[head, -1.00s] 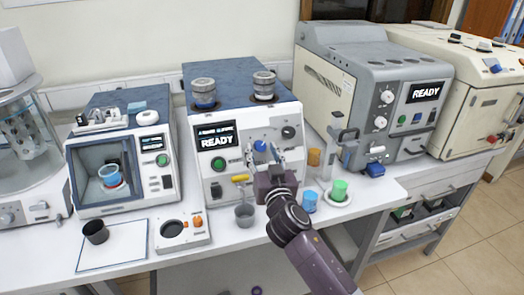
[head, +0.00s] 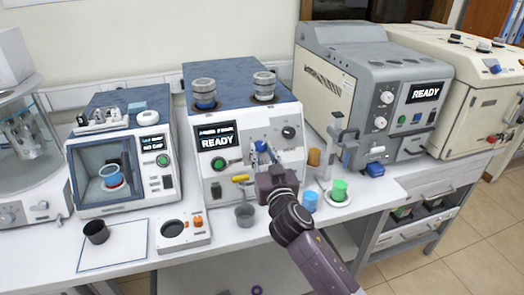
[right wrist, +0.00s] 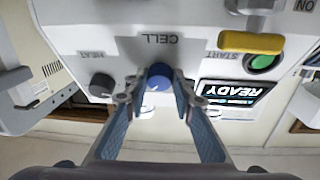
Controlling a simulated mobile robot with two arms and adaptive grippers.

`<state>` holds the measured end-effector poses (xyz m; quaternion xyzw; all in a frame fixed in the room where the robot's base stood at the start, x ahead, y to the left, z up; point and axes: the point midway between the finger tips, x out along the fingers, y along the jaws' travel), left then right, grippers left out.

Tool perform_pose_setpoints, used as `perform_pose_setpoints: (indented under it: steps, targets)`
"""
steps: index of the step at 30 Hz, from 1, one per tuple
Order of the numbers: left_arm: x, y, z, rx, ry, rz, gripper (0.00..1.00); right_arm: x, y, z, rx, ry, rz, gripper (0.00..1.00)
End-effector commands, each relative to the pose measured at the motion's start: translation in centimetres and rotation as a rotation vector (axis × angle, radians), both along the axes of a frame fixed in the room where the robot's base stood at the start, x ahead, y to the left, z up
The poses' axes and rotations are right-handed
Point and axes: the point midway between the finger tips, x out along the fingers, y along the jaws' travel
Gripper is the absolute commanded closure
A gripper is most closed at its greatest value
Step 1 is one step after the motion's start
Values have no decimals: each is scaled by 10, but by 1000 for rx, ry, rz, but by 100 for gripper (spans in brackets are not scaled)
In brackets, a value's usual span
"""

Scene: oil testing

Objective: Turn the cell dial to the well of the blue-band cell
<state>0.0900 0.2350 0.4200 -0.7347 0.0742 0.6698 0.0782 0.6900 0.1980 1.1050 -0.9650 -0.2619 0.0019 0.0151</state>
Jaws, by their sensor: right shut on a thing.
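The blue cell dial (head: 260,146) sits on the front of the white tester (head: 245,190) in the head view. In the right wrist view the dial (right wrist: 159,76) is under the upside-down CELL label. My right gripper (right wrist: 160,90) is shut on the dial, one fingertip on each side of it. It also shows in the head view (head: 264,157), partly covering the tester front. The blue-band cell (head: 205,100) stands in the left well on top of the tester. Another metal-topped cell (head: 264,86) stands in the right well. I cannot read the dial's pointer. My left gripper is out of view.
A yellow lever (right wrist: 251,43) and green START button (right wrist: 262,63) are near the dial in the wrist view, with a black HEAT knob (right wrist: 102,84) opposite. A metal cup (head: 244,215), blue cup (head: 310,201) and green cup (head: 339,190) stand on the bench near my right arm.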

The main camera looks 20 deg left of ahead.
Motion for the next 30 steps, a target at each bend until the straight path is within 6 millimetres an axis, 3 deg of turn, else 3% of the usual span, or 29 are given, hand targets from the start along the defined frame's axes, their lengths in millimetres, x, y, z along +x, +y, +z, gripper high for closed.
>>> perform_pose_setpoints:
  steps: [30]
  targets:
    - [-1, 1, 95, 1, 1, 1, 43, 8, -9, 9, -676, -453, 375, 100]
